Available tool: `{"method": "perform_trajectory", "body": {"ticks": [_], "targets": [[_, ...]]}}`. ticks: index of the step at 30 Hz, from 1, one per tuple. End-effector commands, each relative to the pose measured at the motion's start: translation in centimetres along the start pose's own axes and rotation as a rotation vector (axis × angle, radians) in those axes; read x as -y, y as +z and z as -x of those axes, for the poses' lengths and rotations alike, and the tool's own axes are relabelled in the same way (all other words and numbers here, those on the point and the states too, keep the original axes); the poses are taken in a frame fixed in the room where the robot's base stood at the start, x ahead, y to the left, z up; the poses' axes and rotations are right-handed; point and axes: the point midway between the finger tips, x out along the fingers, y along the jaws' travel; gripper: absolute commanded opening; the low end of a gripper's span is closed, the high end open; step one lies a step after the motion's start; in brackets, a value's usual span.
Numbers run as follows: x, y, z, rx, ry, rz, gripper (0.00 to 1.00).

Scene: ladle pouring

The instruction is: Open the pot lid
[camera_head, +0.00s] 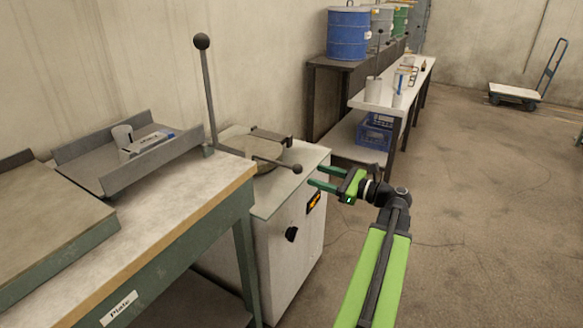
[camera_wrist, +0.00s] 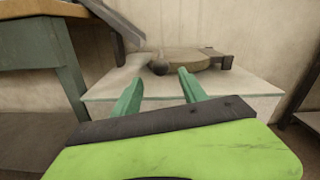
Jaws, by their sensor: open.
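The pot (camera_head: 262,162) is set in the top of a white cabinet, and its round lid (camera_wrist: 188,61) shows in the wrist view. A dark bar handle with a ball knob (camera_head: 297,169) reaches over the lid toward the right; the knob also shows in the wrist view (camera_wrist: 159,68). My gripper (camera_head: 322,178) is open and empty, with its green fingers pointing left toward the cabinet. It is just right of the knob and apart from it. In the wrist view the two fingertips (camera_wrist: 160,81) point toward the lid, with the knob beyond them.
A wooden-edged workbench (camera_head: 160,215) stands left of the cabinet, with a grey metal tray (camera_head: 90,160) on it. A tall lever (camera_head: 208,95) with a ball top rises behind the bench edge. A white table (camera_head: 420,75) stands beyond.

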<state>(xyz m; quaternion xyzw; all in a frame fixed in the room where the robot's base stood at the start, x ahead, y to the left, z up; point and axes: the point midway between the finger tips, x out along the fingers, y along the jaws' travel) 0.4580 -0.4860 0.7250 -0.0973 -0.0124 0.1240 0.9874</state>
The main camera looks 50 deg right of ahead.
Motion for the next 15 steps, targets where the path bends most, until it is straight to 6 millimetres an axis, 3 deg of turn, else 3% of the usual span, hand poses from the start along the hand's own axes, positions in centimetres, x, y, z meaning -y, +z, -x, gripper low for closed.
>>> {"method": "perform_trajectory", "body": {"ticks": [9, 15], "targets": [[0.2, 0.0, -7.7, 0.000, -0.001, 0.000, 0.50], [0.2, 0.0, -10.2, -0.001, -0.003, 0.000, 0.50]]}}
